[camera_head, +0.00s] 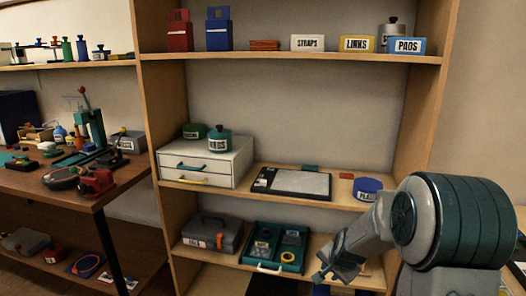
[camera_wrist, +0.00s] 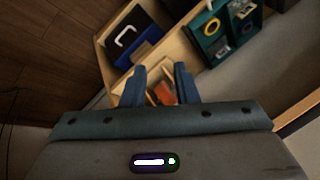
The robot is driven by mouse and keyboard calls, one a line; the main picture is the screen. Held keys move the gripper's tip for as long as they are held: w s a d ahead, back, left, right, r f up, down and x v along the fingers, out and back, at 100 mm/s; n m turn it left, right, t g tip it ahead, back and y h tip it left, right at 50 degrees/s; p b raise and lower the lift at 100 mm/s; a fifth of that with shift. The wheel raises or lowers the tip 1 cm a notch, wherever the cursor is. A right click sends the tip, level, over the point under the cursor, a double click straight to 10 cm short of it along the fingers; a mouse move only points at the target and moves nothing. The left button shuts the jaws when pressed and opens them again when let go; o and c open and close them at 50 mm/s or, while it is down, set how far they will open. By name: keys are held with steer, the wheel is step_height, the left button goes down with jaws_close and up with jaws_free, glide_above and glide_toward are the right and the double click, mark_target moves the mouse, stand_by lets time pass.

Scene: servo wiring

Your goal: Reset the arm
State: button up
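My arm shows at the lower right of the head view, its large grey and dark green joint close to the camera. My gripper (camera_head: 336,268) hangs at the end of it, in front of the shelf's lower right. In the wrist view my gripper (camera_wrist: 158,82) points at the lower shelf, its two blue fingers apart with a gap between them. Nothing shows held in the gap; a small orange thing (camera_wrist: 164,93) appears beyond the fingertips, seen between them. Whether it touches a finger I cannot tell.
The wooden shelf unit (camera_head: 448,30) stands in front. Its middle shelf holds a white drawer box (camera_head: 205,165), a grey board (camera_head: 292,184) and a blue round tin (camera_head: 367,188). Below are a grey case (camera_head: 211,233) and a green tray (camera_head: 275,247). A cluttered workbench (camera_head: 60,190) stands at left.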

steer(key=s+a+r+n+g+p, duration=0.1)
steer(key=s+r+n+p, duration=0.3)
steer(key=s+r, duration=1)
steer(key=s+a+r+n+g+p, duration=0.2)
steer(key=s+r+n+p, duration=0.3)
steer(key=s+r+p, duration=0.6)
step_height(320, 180, up, 4)
steer(key=s+a, duration=0.1)
steer(key=s, duration=0.2)
steer(key=shift+a+n, duration=0.3)
steer(key=shift+a, duration=0.1)
